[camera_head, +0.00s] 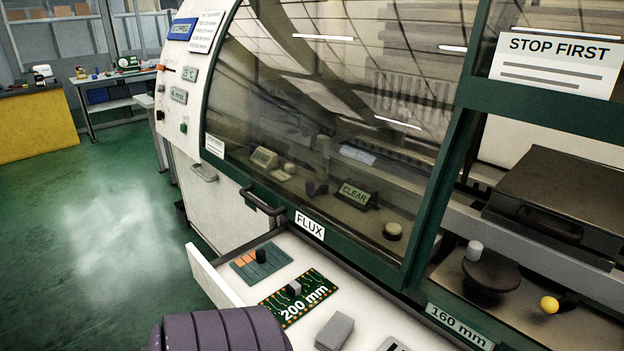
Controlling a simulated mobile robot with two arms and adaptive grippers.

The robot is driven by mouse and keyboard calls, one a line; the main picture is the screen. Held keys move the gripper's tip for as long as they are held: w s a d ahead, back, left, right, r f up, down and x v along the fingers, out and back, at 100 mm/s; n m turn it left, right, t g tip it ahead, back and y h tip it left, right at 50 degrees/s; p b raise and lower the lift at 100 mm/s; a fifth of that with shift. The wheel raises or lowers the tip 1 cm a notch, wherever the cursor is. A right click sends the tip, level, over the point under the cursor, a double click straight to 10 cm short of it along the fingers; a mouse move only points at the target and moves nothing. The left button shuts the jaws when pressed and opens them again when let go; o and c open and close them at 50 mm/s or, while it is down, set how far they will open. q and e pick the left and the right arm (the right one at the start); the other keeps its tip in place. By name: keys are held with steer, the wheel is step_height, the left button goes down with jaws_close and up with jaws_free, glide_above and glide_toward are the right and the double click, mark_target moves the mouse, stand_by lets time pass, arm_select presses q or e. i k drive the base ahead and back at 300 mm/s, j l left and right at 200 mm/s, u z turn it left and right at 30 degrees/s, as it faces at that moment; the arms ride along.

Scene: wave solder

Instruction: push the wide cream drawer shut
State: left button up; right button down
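The wide cream drawer (213,276) stands open at the bottom centre, pulled out from under the green-framed machine. Its front panel runs down from the left, and the lower part is hidden or out of frame. Inside lie a green circuit board (297,298) marked 200 mm, a grey-green card with orange patches (247,272) and a grey block (335,331). Neither of my grippers shows clearly. A purple ribbed rounded shape (220,332) at the bottom edge covers part of the drawer; I cannot tell what it is.
The machine's curved window (330,110) is closed above the drawer, with a dark handle (262,201) on its lower frame. An open bay at the right holds a dark box (556,200) and a yellow knob (549,304). Green floor (110,235) at the left is clear.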

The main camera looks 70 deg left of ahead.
mark_target(378, 314)
steer(key=u, duration=2.35)
